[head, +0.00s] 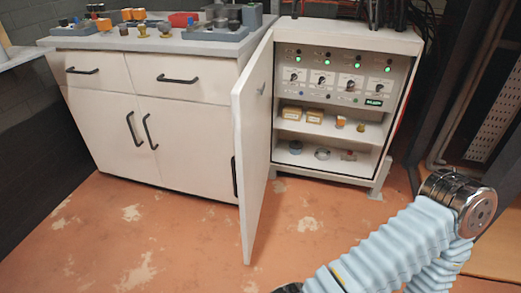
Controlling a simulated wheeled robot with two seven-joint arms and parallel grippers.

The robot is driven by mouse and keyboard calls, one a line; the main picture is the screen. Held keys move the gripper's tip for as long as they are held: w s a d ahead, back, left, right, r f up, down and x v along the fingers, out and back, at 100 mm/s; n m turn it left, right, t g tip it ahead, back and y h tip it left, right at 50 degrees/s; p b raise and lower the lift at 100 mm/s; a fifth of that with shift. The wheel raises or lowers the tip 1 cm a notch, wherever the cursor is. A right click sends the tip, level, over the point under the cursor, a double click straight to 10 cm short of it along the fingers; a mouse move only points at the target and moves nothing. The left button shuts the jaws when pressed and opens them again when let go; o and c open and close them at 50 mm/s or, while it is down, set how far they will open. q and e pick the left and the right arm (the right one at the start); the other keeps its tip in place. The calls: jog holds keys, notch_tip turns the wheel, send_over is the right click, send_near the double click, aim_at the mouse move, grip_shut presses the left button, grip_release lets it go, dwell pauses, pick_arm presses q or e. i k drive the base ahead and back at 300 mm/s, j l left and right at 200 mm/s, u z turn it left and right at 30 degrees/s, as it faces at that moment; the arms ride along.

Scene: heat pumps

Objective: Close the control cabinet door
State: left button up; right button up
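The white control cabinet (350,36) stands right of centre in the head view, its front open. Its door (252,160) is swung out toward me on the left side, seen nearly edge-on, well away from the frame. A small latch or handle shows on the door's inner face. Inside are a control panel (341,78) with green lights and knobs, and shelves with small parts. One of my arms, light blue, crosses the lower right, apart from the door in the picture. Neither gripper is in view.
A white counter (170,94) with drawers and lower doors stands left of the cabinet, with parts and trays on top. Pipes and a perforated panel (495,125) are at the right. The worn orange floor (150,235) before the counter and cabinet is clear.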

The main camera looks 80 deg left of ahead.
aim_at(252, 112)
jog(key=k+j+u, duration=0.7)
jog(key=u, duration=0.15)
jog(key=k+j+u, duration=0.15)
jog(key=j+u, duration=0.3)
jog(key=j, duration=0.15)
jog(key=j+u, duration=0.45)
jog(key=k+j, duration=0.05)
jog(key=j, duration=0.05)
